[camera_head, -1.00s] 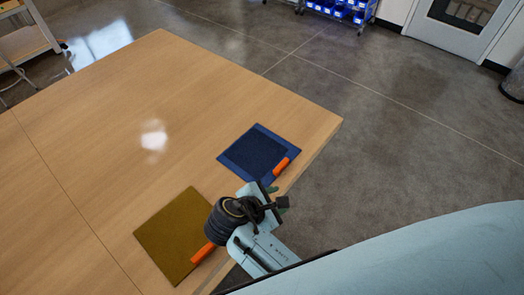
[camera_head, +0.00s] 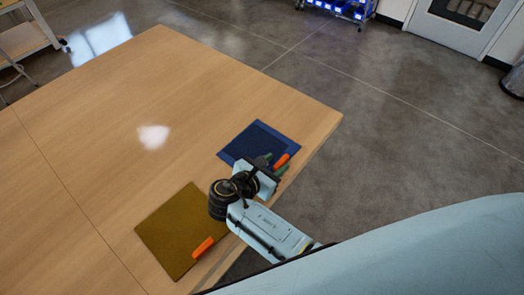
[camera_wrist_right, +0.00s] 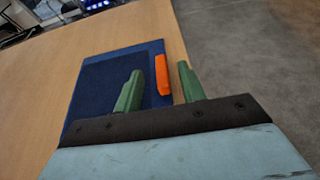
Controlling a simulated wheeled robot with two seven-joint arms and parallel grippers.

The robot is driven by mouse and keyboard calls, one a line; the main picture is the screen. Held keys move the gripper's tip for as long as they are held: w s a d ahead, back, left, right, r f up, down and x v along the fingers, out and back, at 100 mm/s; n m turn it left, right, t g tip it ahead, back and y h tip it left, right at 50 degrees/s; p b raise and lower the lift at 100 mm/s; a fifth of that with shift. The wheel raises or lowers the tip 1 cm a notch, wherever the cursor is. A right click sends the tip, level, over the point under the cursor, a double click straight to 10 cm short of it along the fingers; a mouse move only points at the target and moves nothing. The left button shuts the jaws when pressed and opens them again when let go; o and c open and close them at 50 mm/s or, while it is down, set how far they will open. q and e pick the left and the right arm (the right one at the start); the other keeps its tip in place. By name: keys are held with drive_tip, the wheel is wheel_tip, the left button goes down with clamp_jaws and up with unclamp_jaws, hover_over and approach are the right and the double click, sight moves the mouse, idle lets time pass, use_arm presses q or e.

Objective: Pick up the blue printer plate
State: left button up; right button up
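The blue printer plate (camera_head: 256,144) lies flat near the right edge of the wooden table, with an orange tab (camera_head: 282,160) on its right side. In the right wrist view the blue plate (camera_wrist_right: 98,88) lies just beyond my fingers, and its orange tab (camera_wrist_right: 162,75) shows between the two green fingertips. My right gripper (camera_head: 272,165) is over the plate's near right part; it also shows in the right wrist view (camera_wrist_right: 160,84). Its fingers are apart with a gap on each side of the tab, and nothing is gripped. My left gripper is not in view.
A yellow-brown plate (camera_head: 180,230) with its own orange tab (camera_head: 203,248) lies on the table (camera_head: 110,120) left of my right arm. The table's right edge runs close beside both plates, with grey floor beyond. The table's middle and far left are clear.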

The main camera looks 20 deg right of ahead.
sight(284, 158)
drive_tip(key=x, duration=0.4)
drive_tip(key=shift+w+d+f, duration=0.1)
drive_tip(key=shift+d+f, duration=0.15)
clamp_jaws()
